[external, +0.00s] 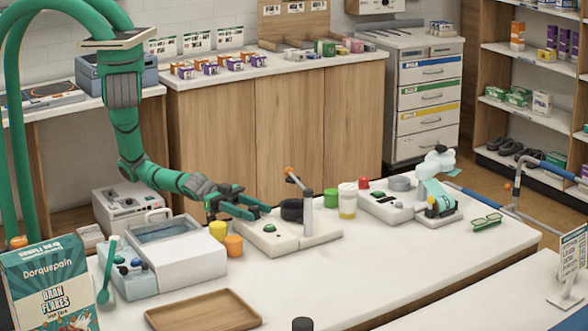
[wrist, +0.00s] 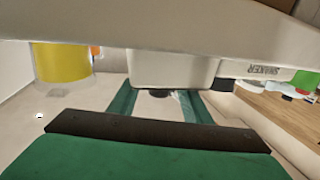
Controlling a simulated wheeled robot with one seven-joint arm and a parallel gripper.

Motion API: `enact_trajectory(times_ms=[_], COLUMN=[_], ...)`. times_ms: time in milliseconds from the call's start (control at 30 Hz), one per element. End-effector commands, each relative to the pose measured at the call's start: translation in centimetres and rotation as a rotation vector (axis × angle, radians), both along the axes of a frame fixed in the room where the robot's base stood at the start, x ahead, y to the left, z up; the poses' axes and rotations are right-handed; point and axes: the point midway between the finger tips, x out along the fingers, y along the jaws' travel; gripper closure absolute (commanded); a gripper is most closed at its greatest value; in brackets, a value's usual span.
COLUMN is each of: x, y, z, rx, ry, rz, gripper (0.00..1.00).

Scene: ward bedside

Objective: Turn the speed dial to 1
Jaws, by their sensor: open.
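My gripper (external: 257,212) is open, with its two green fingers apart and nothing held between them. It reaches over the left end of a pale device (external: 290,240) on the white counter. In the wrist view, a pale housing labelled SHAKER (wrist: 265,71) fills the upper part. I cannot tell whether this is the speed dial. No dial marks or numbers are readable.
A yellow cup (external: 218,231) and an orange cup (external: 233,246) stand close left of the pale device. A lidded water bath (external: 180,262) is further left. A green-capped jar (external: 331,198) and another device (external: 385,210) are to the right. The front counter is mostly clear.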

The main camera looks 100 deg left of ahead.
Motion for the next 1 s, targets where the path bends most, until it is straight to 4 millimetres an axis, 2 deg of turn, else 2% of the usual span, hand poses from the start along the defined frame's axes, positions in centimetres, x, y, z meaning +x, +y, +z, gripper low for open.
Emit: enact_trajectory(times_ms=[200, 233, 400, 733, 1000], x=[0.03, 0.03, 0.02, -0.03, -0.03], y=[-0.01, -0.01, -0.01, -0.07, -0.06], z=[0.00, 0.00, 0.01, -0.03, -0.05], rx=[0.000, 0.000, 0.000, 0.002, 0.004], ry=[0.000, 0.000, 0.000, 0.000, 0.000], rz=[0.000, 0.000, 0.000, -0.023, -0.123], gripper=[0.56, 0.58, 0.97, 0.97, 0.97])
